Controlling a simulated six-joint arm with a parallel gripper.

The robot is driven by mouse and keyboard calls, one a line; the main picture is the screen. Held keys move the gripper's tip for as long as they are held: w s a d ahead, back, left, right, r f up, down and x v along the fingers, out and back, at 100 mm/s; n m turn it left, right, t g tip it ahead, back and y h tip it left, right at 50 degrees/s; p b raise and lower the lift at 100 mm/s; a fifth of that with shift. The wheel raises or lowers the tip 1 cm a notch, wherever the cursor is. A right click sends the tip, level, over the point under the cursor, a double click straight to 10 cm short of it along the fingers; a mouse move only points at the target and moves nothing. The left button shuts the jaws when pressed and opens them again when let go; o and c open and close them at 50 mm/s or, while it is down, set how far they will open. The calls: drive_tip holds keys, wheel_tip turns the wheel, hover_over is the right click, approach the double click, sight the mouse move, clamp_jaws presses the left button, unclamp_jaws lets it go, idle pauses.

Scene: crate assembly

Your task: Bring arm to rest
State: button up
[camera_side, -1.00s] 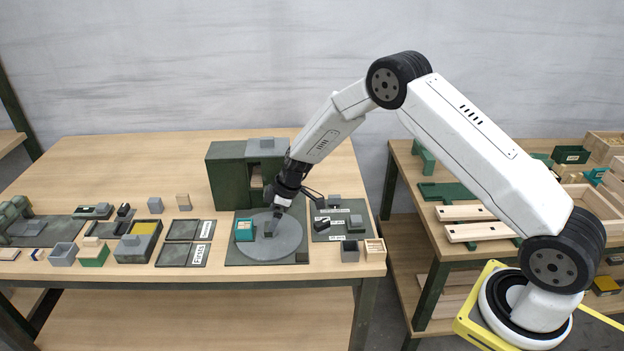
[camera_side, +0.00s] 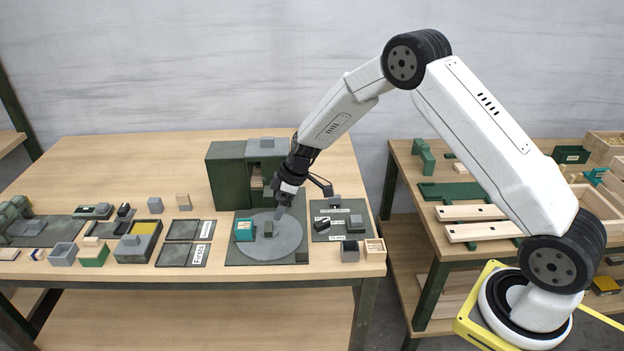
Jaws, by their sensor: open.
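My gripper (camera_side: 280,212) is open and hangs fingers-down just above the grey round plate (camera_side: 285,243) on the table. A small dark grey block (camera_side: 268,228) sits on that plate, to the lower left of the fingertips and apart from them. A teal box (camera_side: 244,230) stands at the left edge of the plate. I see nothing between the fingers, though they are small in this view. My arm reaches in from the right, raised at the elbow.
A dark green cabinet (camera_side: 228,178) stands close behind and left of my gripper. A panel with small dark parts (camera_side: 325,232) lies to the right. Trays (camera_side: 182,254) and several boxes fill the table's front left. The back left tabletop (camera_side: 120,165) is clear.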

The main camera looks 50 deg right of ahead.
drive_tip(key=s+r+m+h, duration=0.1)
drive_tip(key=s+r+m, duration=0.3)
drive_tip(key=s, duration=0.9)
drive_tip(key=s+r+m+h, duration=0.2)
drive_tip(key=s+r+m, duration=0.2)
drive_tip(key=s, duration=1)
drive_tip(key=shift+a+r+m+g, duration=0.3)
drive_tip(key=shift+r+m, duration=0.1)
drive_tip(key=shift+r, duration=0.9)
